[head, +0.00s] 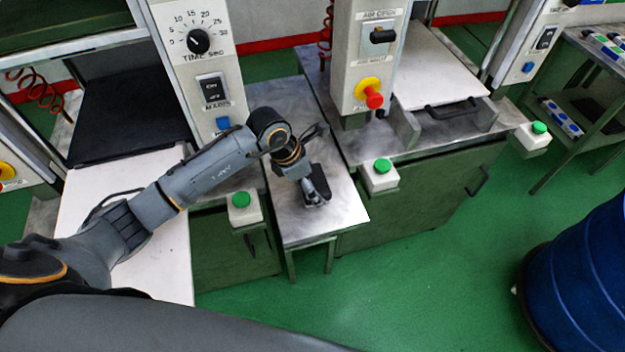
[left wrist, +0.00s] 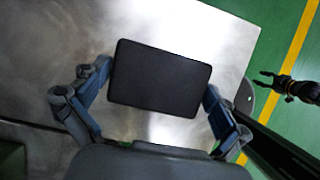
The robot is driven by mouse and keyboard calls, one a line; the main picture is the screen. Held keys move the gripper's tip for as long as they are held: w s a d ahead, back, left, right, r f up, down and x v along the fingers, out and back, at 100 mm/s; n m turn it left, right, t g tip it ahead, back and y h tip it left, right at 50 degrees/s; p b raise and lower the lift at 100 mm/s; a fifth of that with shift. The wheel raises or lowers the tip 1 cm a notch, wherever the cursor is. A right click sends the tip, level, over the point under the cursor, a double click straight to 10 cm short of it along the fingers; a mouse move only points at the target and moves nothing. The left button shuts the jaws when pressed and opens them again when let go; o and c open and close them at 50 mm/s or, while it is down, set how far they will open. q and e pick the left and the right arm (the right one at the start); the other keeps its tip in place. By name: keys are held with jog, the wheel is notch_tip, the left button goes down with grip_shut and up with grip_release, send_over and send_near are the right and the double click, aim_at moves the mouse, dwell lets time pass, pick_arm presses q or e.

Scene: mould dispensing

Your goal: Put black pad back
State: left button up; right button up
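The black pad (left wrist: 162,78) is a dark, flat rectangle with rounded corners. In the left wrist view it sits between the two fingers of my left gripper (left wrist: 158,82), which appear to touch its two short ends. In the head view my left gripper (head: 315,190) is over the metal side table (head: 345,207), with the pad (head: 320,182) partly hidden by it. I cannot tell whether the pad rests on the metal or is just above it. My right gripper (left wrist: 265,80) shows in the left wrist view, open and empty, off the table's edge over the floor.
Presses with control columns (head: 372,60) stand behind and beside the side table. Green-button boxes (head: 380,175) jut out at the front. A white plate (head: 440,78) lies on the right machine. A blue drum (head: 585,275) stands at the right, with open floor before it.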

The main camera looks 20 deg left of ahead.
pick_arm(q)
jog(key=shift+r, duration=0.25)
jog(key=shift+a+r, duration=0.15)
jog(key=shift+r, duration=0.15)
jog(key=b+v, duration=0.1)
jog(key=v, duration=1)
jog(key=shift+r, duration=0.1)
